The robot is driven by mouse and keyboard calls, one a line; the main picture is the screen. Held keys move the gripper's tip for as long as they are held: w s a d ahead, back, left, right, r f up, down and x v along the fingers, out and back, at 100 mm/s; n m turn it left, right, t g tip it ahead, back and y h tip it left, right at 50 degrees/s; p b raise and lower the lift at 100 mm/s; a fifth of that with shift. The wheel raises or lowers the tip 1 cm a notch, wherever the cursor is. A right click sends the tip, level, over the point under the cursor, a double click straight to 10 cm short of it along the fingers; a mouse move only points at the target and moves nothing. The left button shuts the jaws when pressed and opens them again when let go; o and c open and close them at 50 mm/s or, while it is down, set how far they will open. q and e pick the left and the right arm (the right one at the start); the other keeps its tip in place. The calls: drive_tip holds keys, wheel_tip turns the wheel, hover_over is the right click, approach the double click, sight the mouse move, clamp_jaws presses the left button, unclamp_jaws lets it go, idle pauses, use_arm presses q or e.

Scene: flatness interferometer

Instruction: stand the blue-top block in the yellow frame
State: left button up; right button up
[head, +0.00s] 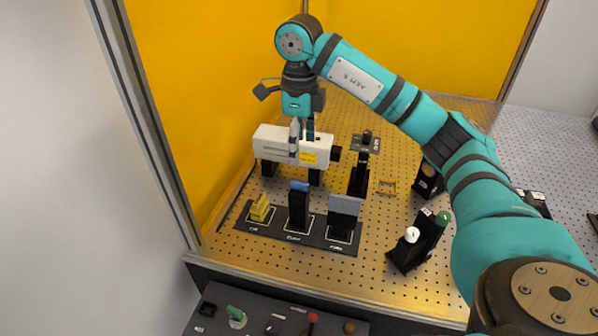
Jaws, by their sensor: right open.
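The blue-top block (298,208) is a tall black block with a blue cap. It stands upright in the middle white-outlined spot of a black holder board (265,233). The yellow frame (387,187) is a small yellow square outline on the perforated bench, to the right of and behind the block; it looks empty. My right gripper (302,143) points down in front of the white instrument, above and behind the block. It is open and holds nothing that I can see. My left gripper is out of view.
A yellow stepped piece (260,208) and a grey-plated block (344,212) flank the block. The white instrument (270,144) stands behind. Black mounts stand around the frame, including one with white and green knobs (412,247). A control panel (265,318) lies in front. Yellow walls enclose the bench.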

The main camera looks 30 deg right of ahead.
sight(300, 183)
wheel_tip(300, 183, down, 4)
drive_tip(key=shift+s+a+r, duration=0.1)
drive_tip(key=f+p, duration=0.3)
drive_tip(key=f, duration=0.7)
drive_tip(key=shift+w+f, duration=0.15)
drive_tip(key=shift+w, duration=0.05)
drive_tip(key=shift+w+d+f+p, duration=0.1)
drive_tip(key=shift+d+f+p, duration=0.15)
drive_tip(key=shift+f, duration=0.35)
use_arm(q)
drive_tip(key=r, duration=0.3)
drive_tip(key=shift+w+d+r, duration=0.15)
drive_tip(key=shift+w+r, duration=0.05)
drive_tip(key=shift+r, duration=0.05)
use_arm(e)
drive_tip(key=shift+a+f, duration=0.1)
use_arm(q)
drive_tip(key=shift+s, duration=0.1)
use_arm(e)
drive_tip(key=shift+c, duration=0.4)
clamp_jaws()
drive_tip(key=shift+r+p, duration=1.7)
drive_tip(key=shift+r, duration=1.5)
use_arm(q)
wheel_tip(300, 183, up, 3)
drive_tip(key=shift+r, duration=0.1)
